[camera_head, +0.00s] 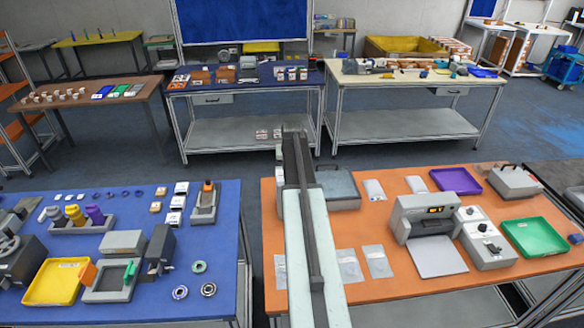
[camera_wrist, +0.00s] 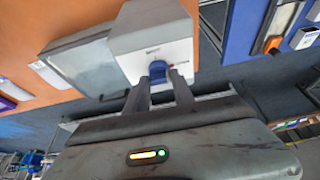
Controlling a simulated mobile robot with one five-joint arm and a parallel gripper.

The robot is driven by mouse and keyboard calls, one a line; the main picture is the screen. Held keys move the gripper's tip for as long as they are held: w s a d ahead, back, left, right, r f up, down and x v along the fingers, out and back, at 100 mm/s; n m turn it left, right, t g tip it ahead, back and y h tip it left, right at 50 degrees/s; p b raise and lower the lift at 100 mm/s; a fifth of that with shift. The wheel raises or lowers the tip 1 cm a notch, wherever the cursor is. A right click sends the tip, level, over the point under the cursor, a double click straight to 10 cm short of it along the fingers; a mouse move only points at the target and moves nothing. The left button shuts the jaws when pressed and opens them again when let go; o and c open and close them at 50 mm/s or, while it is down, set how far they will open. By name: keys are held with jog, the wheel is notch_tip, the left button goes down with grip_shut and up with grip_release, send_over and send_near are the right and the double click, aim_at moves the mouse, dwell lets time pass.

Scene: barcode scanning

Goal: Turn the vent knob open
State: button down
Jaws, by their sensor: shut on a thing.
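In the wrist view a blue knob (camera_wrist: 157,70) sits on the front of a white and grey box (camera_wrist: 153,32). My gripper (camera_wrist: 163,83) has one finger on each side of the knob and is shut on it. Small lettering shows on the box face above the knob, too small to read. In the head view my arm covers most of this box and the knob is hidden. The knob's exact turn angle is hard to tell.
A grey lidded case (camera_head: 338,189) lies close beside the box on the orange bench (camera_head: 388,292). The bench also bears a laminator-like machine (camera_head: 424,215), a purple tray (camera_head: 456,180) and a green tray (camera_head: 535,237). A blue bench (camera_head: 228,240) stands left, across a floor gap.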

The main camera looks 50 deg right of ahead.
jog(key=shift+w+d, duration=0.1)
jog(key=c, duration=1.1)
grip_release()
jog(key=p+v, duration=0.7)
jog(key=shift+r, duration=0.35)
